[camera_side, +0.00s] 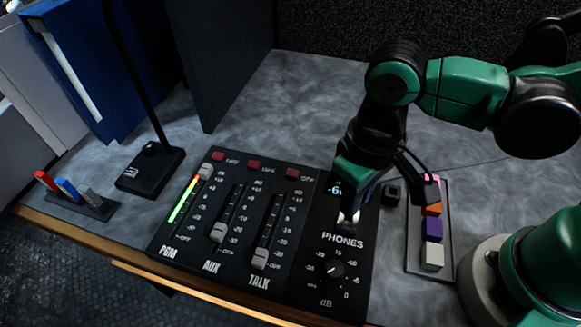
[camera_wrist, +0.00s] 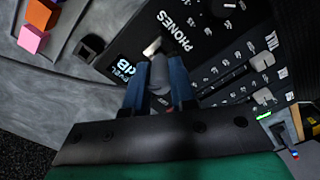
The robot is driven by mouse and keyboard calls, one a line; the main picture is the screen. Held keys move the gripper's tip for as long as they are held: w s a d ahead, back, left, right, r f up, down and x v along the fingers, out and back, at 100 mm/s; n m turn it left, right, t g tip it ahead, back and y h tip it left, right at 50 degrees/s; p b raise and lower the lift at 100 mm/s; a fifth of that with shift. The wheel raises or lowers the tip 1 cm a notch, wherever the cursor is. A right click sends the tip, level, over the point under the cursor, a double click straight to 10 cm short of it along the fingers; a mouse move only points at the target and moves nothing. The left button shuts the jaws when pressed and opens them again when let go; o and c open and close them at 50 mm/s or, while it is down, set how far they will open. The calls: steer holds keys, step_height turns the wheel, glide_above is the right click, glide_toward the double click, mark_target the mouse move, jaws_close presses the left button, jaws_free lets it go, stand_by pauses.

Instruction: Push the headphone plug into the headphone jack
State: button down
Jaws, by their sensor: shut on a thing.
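My gripper (camera_side: 347,205) is over the right part of the black mixer panel (camera_side: 322,215), just above the PHONES label. In the wrist view my gripper (camera_wrist: 158,80) is shut on the headphone plug (camera_wrist: 160,75), a grey cylinder between the two bluish fingers. A pale metallic piece (camera_wrist: 152,47) shows at the plug's far end, close to the panel beside the PHONES lettering; it also shows in the side view (camera_side: 346,219). I cannot tell whether it is the plug's tip or the headphone jack, nor whether they touch. The jack's opening is hidden.
A lit level display (camera_side: 335,190) and a PHONES knob (camera_side: 335,268) flank the gripper. A small black block (camera_side: 391,193) and a tray (camera_side: 412,257) of coloured blocks stand to the right. Faders fill the panel's left. A lamp base (camera_side: 150,170) stands farther left.

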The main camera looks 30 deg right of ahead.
steer(key=shift+f, duration=0.85)
steer(key=c, duration=0.6)
jaws_free()
steer(key=shift+c, duration=0.2)
steer(key=shift+r, duration=2.8)
steer(key=w+d+r+m+t, duration=0.1)
steer(key=w+d+t, duration=0.2)
steer(key=d, duration=0.4)
steer(key=w+d+r+m+t, duration=0.1)
steer(key=w+d+t, duration=0.2)
steer(key=d, duration=0.4)
steer(key=shift+w+d+t, duration=0.2)
steer(key=shift+w+t, duration=0.05)
steer(key=shift+t, duration=0.35)
